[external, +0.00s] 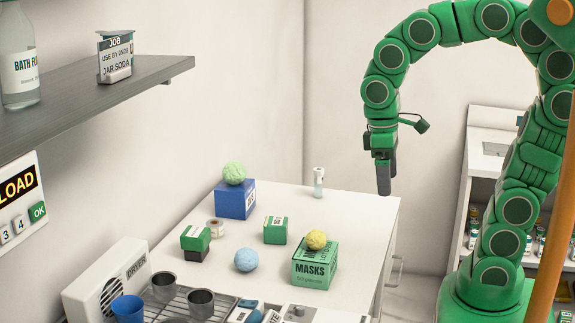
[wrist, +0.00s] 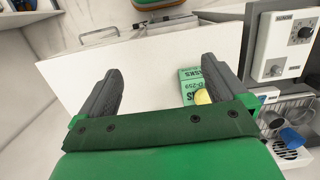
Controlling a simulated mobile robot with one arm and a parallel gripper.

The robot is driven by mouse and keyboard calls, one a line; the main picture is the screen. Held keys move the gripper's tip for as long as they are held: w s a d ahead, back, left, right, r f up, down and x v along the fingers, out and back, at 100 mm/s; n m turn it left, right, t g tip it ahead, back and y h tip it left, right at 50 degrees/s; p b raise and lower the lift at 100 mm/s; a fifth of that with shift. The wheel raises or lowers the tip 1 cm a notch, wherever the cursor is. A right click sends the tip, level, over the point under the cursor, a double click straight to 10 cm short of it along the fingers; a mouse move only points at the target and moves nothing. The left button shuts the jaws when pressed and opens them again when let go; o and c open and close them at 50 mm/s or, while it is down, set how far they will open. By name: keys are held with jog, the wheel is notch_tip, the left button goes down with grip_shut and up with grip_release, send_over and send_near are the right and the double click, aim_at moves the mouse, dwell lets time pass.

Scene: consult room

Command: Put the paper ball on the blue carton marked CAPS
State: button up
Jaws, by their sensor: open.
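A blue carton (external: 235,202) stands on the white counter in the external view; its label is too small to read. A pale green crumpled ball (external: 234,173) rests on top of it. A yellow crumpled ball (external: 316,240) sits on a green MASKS carton (external: 313,270); both also show in the wrist view, the ball (wrist: 203,97) partly behind my right finger and the carton (wrist: 189,87) beside it. A light blue ball (external: 246,260) lies on the counter. My gripper (external: 384,180) is open and empty, above the counter's right edge, apart from all of these.
A green carton (external: 275,230), a green-and-black block (external: 195,243) and a small roll (external: 216,228) stand mid-counter. A small white bottle (external: 318,182) is at the back. Cups on a rack (external: 178,305) and a dryer (external: 110,280) fill the front left. A shelf (external: 95,95) overhangs the left.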

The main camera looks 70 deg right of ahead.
jog(key=s+f, duration=0.4)
jog(key=s, duration=0.6)
jog(key=shift+s+a+f, duration=0.35)
jog(key=shift+a, duration=0.1)
jog(key=shift+w, duration=0.1)
